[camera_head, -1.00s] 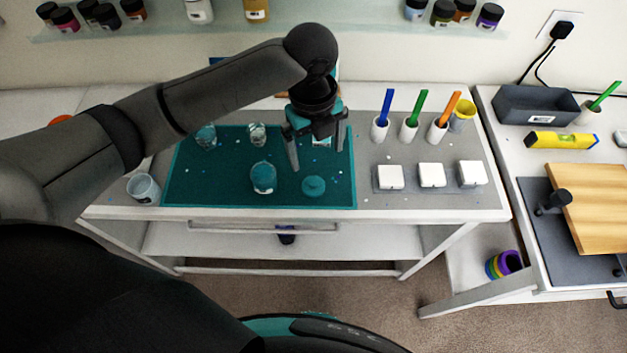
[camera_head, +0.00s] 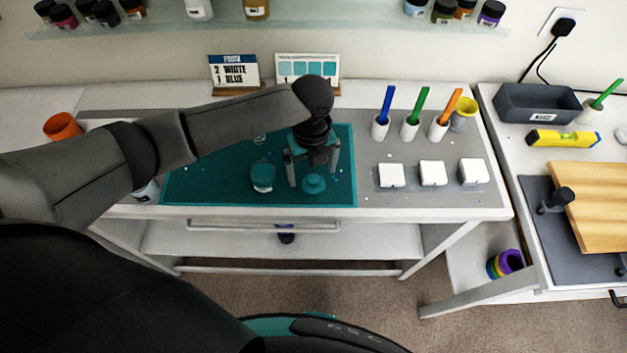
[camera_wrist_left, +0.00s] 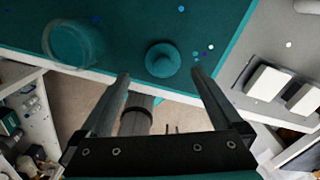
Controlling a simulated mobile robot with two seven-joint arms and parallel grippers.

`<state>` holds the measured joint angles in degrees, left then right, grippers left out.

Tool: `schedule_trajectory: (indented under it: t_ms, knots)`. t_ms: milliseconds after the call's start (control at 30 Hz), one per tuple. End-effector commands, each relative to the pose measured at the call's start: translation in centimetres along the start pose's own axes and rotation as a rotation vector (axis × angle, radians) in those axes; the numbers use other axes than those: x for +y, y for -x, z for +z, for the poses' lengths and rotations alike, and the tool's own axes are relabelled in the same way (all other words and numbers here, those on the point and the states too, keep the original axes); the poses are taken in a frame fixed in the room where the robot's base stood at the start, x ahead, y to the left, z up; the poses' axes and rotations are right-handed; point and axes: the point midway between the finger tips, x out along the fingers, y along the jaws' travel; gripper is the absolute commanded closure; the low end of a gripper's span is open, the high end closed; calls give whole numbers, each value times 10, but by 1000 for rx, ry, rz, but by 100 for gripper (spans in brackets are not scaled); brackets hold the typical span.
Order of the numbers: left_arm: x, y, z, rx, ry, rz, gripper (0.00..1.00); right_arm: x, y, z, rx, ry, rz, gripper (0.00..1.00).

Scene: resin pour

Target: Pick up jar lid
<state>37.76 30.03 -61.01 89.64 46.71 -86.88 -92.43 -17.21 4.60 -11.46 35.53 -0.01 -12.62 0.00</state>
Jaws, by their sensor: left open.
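A teal-filled jar (camera_head: 263,177) stands on the mat left of the lid. My right gripper is not in view.
Right of the mat are white square blocks (camera_head: 432,174) and cups with blue, green and orange handles (camera_head: 410,122). An orange cup (camera_head: 62,127) stands far left. Two cards (camera_head: 234,71) stand at the back. My left arm hides part of the mat.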

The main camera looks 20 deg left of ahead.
Motion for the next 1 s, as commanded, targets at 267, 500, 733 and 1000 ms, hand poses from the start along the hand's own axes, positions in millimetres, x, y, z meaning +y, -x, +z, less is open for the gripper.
schedule_trajectory:
  t_ms: [267, 500, 733, 1000]
  knots:
    - [-4, -37, 0, 2, 1, 3, 0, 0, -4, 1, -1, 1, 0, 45]
    - [-4, -43, 0, 1, -1, 2, 0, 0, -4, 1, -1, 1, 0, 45]
    - [-4, -42, 0, 0, -1, 1, 16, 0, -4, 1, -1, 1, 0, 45]
    - [-4, -42, 0, 0, 0, 1, 46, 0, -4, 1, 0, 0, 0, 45]
